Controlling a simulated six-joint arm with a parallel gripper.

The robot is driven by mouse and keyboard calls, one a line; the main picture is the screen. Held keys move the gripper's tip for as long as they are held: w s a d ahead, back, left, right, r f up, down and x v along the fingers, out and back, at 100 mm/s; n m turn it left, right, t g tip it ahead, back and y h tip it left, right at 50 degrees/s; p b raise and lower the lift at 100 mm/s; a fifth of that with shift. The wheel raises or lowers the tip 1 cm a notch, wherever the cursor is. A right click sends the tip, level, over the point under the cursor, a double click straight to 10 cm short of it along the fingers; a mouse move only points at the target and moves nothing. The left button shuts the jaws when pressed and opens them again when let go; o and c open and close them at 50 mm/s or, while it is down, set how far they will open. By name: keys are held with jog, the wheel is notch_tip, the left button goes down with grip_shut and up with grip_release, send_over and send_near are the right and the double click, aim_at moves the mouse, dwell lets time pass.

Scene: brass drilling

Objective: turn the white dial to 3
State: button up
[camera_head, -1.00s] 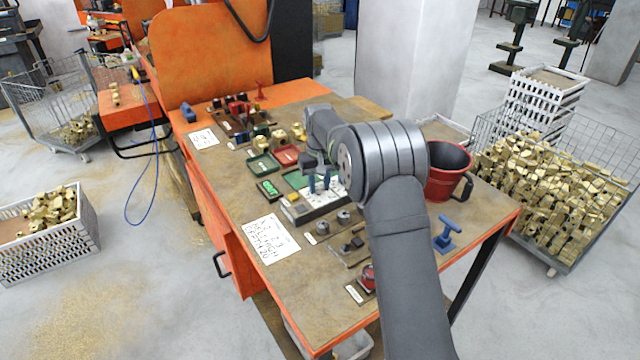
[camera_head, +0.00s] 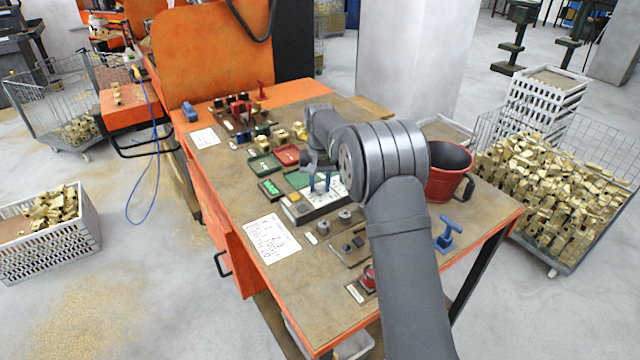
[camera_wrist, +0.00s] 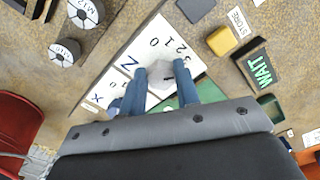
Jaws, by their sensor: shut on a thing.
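The white dial (camera_wrist: 160,71) shows in the wrist view on a white panel (camera_wrist: 136,59) lettered X and Z. A row of digits, with 0, 1 and 2 readable, curves beside the dial, and a short dark mark shows on its near side. My gripper (camera_wrist: 161,80) has its two blue fingers on either side of the dial, shut on it. In the head view my gripper (camera_head: 319,183) is down at the panel box (camera_head: 314,210) on the bench, and the dial cannot be made out there. Which digit the mark points to is unclear.
Two grey knobs, one marked M12 (camera_wrist: 85,13) and one M10 (camera_wrist: 64,53), stand beside the panel. A yellow block (camera_wrist: 221,41) and a green WAIT sign (camera_wrist: 260,69) are on the other side. A red mug (camera_head: 449,172) stands at the bench's right.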

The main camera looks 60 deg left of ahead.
aim_at(320, 187)
jog(key=o, duration=1)
notch_tip(320, 187, up, 18)
jog(key=shift+f, duration=0.25)
jog(key=shift+f, duration=0.1)
notch_tip(320, 187, down, 17)
jog(key=shift+f, duration=0.15)
dwell(0.5)
